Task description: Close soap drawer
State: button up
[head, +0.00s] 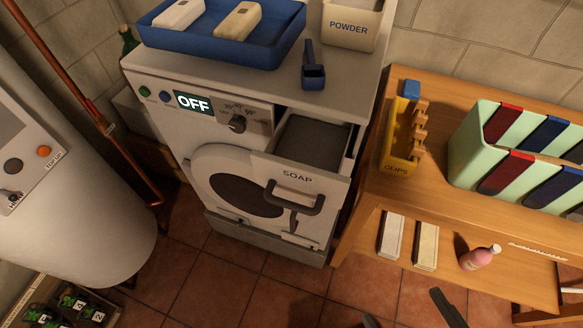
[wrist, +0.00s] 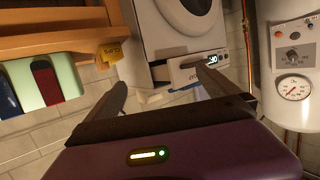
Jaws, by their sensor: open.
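The soap drawer (head: 297,175) is pulled out of the washing machine (head: 165,125), and its dark inside shows from above. Its front is pale, marked SOAP, with a dark bar handle (head: 294,197). In the wrist view the drawer (wrist: 188,74) appears beyond the fingers, partly hidden by the right-hand finger. My gripper (head: 405,306) shows only as dark fingertips at the bottom edge of the head view, right of and apart from the drawer. In the wrist view my gripper (wrist: 160,85) has its fingers spread wide with nothing between them.
A wooden bench (head: 390,200) stands right of the machine, bearing a yellow clips box (head: 397,165) and a green striped bin (head: 465,150). A blue tray (head: 210,45), powder box (head: 350,28) and blue scoop (head: 313,76) sit on the machine. A white boiler (head: 80,215) stands left.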

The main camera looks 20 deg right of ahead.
aim_at(304, 155)
jog(key=l+u, duration=0.1)
jog(key=u, duration=0.3)
jog(key=k+u, duration=0.1)
jog(key=u, duration=0.7)
jog(key=k+u, duration=0.15)
jog(key=u, duration=0.25)
jog(key=k+l, duration=0.1)
jog(key=k+u, duration=0.05)
jog(key=k, duration=0.05)
